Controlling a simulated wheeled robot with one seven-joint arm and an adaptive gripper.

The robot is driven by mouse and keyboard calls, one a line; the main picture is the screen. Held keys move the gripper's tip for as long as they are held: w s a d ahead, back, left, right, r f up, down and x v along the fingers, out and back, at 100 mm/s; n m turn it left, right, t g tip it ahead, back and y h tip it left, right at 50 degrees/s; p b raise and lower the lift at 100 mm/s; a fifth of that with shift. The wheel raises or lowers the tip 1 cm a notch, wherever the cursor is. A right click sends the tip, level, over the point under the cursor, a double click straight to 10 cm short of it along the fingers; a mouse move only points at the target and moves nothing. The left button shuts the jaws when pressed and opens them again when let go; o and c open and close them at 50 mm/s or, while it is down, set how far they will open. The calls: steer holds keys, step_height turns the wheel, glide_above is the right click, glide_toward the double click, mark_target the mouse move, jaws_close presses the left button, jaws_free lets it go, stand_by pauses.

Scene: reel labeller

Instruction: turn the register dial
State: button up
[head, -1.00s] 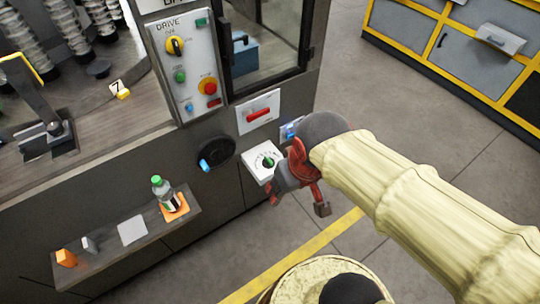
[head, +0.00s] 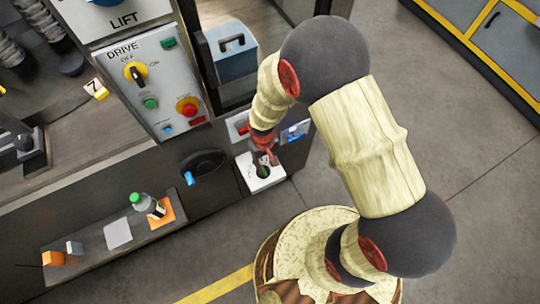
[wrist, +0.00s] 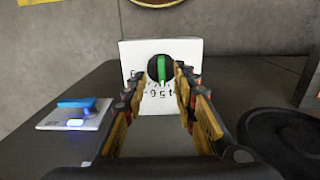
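The register dial (wrist: 161,69) is a round black knob with a green stripe, on a white plate (wrist: 189,50) with a printed scale. In the wrist view the stripe stands about upright and the knob is straight ahead, between the fingers' far ends. My gripper (wrist: 160,97) is open, with nothing between its fingers that I can see held; whether a fingertip touches the knob I cannot tell. In the head view my gripper (head: 265,157) is right above the white plate (head: 262,181), and the dial (head: 263,172) is partly hidden by it.
A blue-lit switch plate (wrist: 77,114) lies left of my fingers in the wrist view, and a dark round handwheel (wrist: 278,134) lies right. In the head view the drive panel (head: 157,82) and a shelf (head: 85,255) with a bottle (head: 148,206) are further left.

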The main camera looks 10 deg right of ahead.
mark_target(264, 169)
steer(key=shift+w+a, duration=0.1)
steer(key=shift+w, duration=0.2)
steer(key=shift+w+a+f, duration=0.15)
steer(key=shift+a+f, duration=0.05)
steer(key=shift+f, duration=0.15)
step_height(264, 169, down, 7)
steer(key=shift+f+b, duration=0.1)
steer(key=shift+b, duration=1)
steer(key=shift+c, duration=0.9)
jaws_close()
